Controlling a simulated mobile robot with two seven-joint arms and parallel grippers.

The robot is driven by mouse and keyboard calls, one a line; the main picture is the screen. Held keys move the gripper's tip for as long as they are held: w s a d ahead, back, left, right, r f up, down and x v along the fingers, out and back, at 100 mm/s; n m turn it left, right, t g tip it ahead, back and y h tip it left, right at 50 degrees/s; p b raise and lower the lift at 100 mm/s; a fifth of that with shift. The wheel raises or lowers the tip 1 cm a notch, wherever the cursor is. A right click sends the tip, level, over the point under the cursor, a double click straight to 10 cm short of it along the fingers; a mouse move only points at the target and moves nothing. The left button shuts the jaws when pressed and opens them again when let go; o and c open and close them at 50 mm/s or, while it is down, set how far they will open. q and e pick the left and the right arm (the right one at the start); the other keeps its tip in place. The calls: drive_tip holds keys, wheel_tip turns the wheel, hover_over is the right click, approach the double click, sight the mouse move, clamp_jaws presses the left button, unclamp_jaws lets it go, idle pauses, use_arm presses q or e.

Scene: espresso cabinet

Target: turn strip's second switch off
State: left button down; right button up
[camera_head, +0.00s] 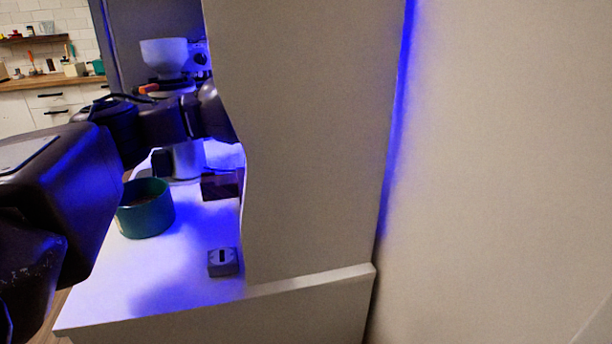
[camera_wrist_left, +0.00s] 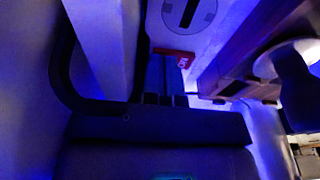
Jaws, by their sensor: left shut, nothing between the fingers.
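My left arm (camera_head: 150,125) enters from the left in the head view and reaches into the lit cabinet; the side panel hides its end. In the left wrist view, my left gripper (camera_wrist_left: 165,99) is dark and appears shut and empty. Just beyond it is a small red piece (camera_wrist_left: 183,62) with a pale marking, beside a dark blue strip-like part. I cannot tell for certain that this is the strip, nor which switch is second or how it is set. Contact between the gripper and a switch cannot be made out. My right gripper is not in view.
A pale side panel (camera_head: 310,140) stands right of the opening. A green pot (camera_head: 146,218), a small grey slotted box (camera_head: 222,262) and a dark box (camera_head: 220,187) sit on the white shelf (camera_head: 180,290). A white-topped machine (camera_head: 165,55) stands behind. The shelf's front is clear.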

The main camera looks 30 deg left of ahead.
use_arm(q)
drive_tip(key=shift+r+p, duration=0.55)
drive_tip(key=shift+r, duration=1.35)
drive_tip(key=shift+r+p, duration=0.3)
drive_tip(key=shift+r, duration=1.25)
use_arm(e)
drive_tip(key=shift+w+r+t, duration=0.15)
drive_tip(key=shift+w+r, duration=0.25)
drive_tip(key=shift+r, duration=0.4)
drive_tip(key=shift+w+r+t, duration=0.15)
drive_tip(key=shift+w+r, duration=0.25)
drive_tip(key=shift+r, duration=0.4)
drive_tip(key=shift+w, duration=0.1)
